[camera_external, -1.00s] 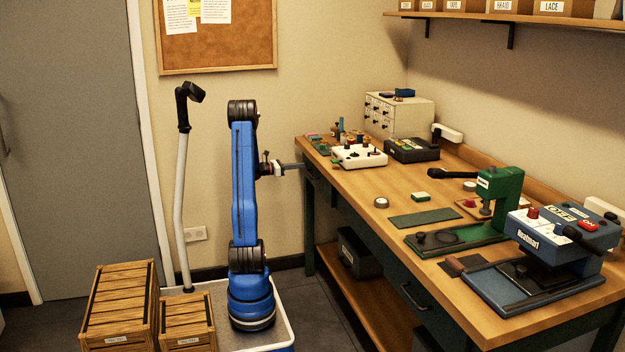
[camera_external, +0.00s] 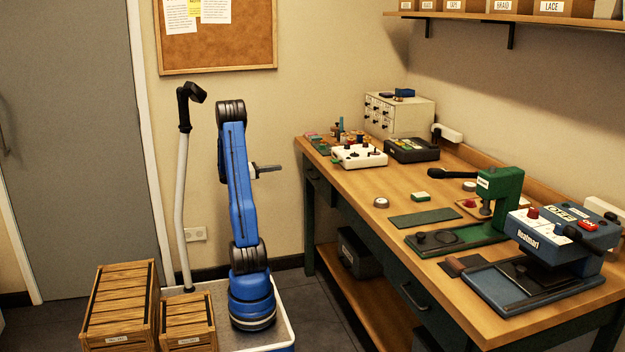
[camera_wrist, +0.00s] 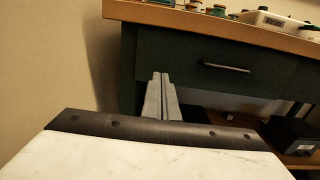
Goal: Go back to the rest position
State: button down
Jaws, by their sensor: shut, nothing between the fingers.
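My gripper (camera_external: 281,167) shows beside my raised blue arm in the external view, to the left of the wooden table (camera_external: 397,190) and clear of it. In the wrist view, the fingers of my gripper (camera_wrist: 161,77) are together with nothing between them. They point toward the dark green drawer front below the tabletop edge (camera_wrist: 215,32). My wrist is mostly hidden behind the arm in the external view.
A green press (camera_external: 490,195) and a blue heat press (camera_external: 550,245) stand on the table's near part. A white box with knobs (camera_external: 358,156) is at the far left end. Wooden crates (camera_external: 118,305) and a pole (camera_external: 181,220) stand left of my arm.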

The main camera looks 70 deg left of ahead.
jog(key=w+d+m+g+h, duration=0.3)
jog(key=d+m, duration=0.1)
jog(key=d, duration=0.6)
jog(key=w+d+m+g+h, duration=0.2)
jog(key=w+d+m+g, duration=0.15)
jog(key=d, duration=0.75)
jog(key=w+d+m+g+h, duration=0.3)
jog(key=w+d+m, duration=0.15)
jog(key=d, duration=0.55)
jog(key=s+d+f+m+g+y, duration=0.1)
jog(key=s+d+m+g, duration=0.1)
jog(key=d+m, duration=0.35)
jog(key=s+d+f+m+g, duration=0.1)
jog(key=s+d+m+g, duration=0.15)
jog(key=d, duration=0.55)
jog(key=s+d+r+m+y, duration=0.2)
jog(key=s+d+m+y, duration=0.5)
jog(key=m, duration=0.9)
jog(key=shift+s+d+t, duration=0.4)
jog(key=shift+s+d, duration=0.25)
jog(key=shift+d, duration=0.15)
